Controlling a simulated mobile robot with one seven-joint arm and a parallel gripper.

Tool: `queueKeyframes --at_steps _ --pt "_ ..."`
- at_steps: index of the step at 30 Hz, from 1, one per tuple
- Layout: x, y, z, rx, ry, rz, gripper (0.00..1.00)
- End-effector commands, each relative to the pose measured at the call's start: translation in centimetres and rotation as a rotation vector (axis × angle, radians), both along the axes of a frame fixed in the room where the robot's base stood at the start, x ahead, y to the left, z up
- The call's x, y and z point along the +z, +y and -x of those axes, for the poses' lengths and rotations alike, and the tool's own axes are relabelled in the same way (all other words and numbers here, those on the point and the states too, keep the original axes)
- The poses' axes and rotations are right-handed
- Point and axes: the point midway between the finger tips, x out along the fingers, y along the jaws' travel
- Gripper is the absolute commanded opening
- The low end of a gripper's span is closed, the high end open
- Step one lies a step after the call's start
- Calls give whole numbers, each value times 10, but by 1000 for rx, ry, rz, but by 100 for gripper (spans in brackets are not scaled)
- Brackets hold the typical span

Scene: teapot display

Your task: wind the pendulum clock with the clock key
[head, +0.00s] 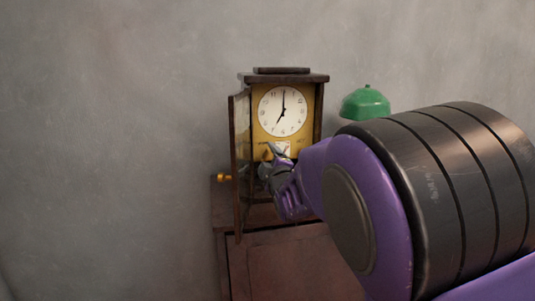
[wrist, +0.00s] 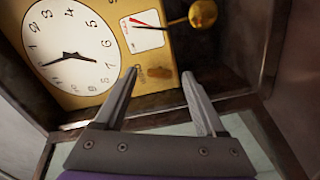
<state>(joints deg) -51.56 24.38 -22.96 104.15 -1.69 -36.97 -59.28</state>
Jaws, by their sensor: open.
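The pendulum clock (head: 261,132) stands on a wooden cabinet with its glazed door (head: 238,160) swung open at the left. Its white dial (wrist: 72,48) and gold front plate (wrist: 110,98) show turned sideways in the wrist view. My gripper (head: 271,153) is in front of the plate below the dial. In the wrist view its fingers (wrist: 159,76) are apart with nothing held between them. I cannot make out the clock key for certain.
A small brass piece (head: 223,177) shows left of the door; I cannot tell whether it is a knob or a key. The cabinet (head: 290,262) is below the clock.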

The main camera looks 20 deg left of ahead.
Motion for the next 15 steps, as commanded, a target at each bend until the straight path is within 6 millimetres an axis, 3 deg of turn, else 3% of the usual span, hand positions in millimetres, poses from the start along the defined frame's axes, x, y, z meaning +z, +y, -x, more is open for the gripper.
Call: queueKeyframes --at_steps 14,15 --pt "0 1 2 0 0 0 72" --pt "0 1 2 0 0 0 65"
